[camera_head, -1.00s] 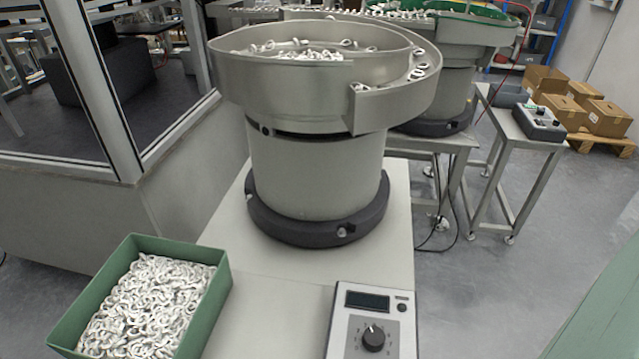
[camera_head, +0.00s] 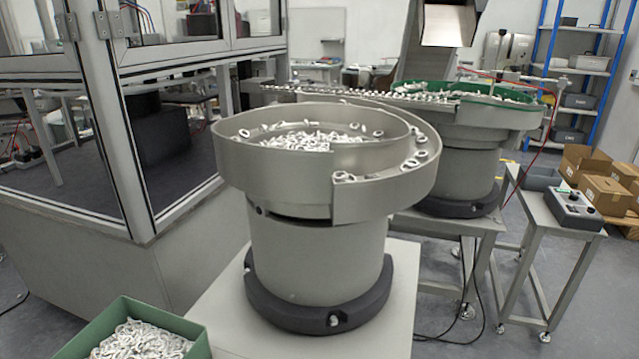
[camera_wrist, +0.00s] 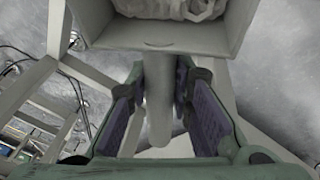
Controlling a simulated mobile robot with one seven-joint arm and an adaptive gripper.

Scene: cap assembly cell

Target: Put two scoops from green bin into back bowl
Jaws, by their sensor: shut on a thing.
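The back bowl (camera_head: 492,117), grey outside with a green lining, stands behind and right of the front bowl in the head view and holds pale parts. The green bin (camera_head: 190,331), full of pale ring-like parts, is at the bottom left, cut off by the frame edge. In the wrist view my gripper (camera_wrist: 159,92) is shut on the handle of a grey scoop (camera_wrist: 170,38). Pale parts (camera_wrist: 180,8) lie in the scoop, mostly cut off at the top edge. The gripper and scoop are not in the head view.
The front grey bowl (camera_head: 280,180) stands on a light table (camera_head: 225,315) between the bin and the back bowl. A metal chute (camera_head: 450,25) hangs above the back bowl. A control box (camera_head: 573,208) sits on a stand at right. A glazed enclosure (camera_head: 110,200) fills the left.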

